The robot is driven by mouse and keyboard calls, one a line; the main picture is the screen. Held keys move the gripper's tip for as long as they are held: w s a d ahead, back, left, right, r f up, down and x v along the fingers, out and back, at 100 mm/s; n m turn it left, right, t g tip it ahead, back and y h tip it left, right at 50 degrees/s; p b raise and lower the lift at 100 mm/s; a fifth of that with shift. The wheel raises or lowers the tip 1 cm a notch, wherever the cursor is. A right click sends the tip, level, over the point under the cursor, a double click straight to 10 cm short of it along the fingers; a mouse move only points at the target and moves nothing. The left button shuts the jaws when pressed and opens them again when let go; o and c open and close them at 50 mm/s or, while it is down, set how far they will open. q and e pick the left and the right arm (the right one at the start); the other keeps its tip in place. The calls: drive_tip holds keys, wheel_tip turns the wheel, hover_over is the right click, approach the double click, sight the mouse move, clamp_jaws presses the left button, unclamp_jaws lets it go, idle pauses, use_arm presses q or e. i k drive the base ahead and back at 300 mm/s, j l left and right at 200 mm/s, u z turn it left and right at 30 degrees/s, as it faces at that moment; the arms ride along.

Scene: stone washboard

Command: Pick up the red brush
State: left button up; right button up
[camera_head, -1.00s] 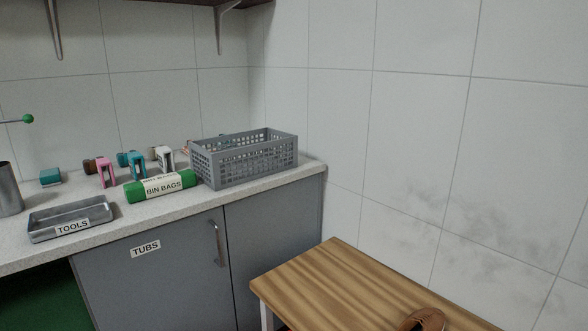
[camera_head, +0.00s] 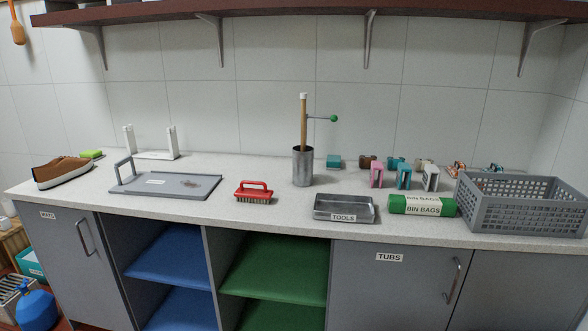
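The red brush (camera_head: 254,191) sits on the light speckled counter (camera_head: 283,208), bristles down and handle up. It stands near the front edge, between the grey board and the metal tools tray. Neither of my grippers shows in the head view.
Left of the brush lie a grey handled board (camera_head: 170,186) and a brown shoe (camera_head: 62,172). A metal cylinder (camera_head: 302,167) stands behind right. The tools tray (camera_head: 345,208), green bin bags roll (camera_head: 422,205) and grey basket (camera_head: 522,204) are further right. A shelf (camera_head: 300,12) overhangs the back.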

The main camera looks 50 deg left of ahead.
sight(243, 194)
drive_tip(key=u, duration=2.45)
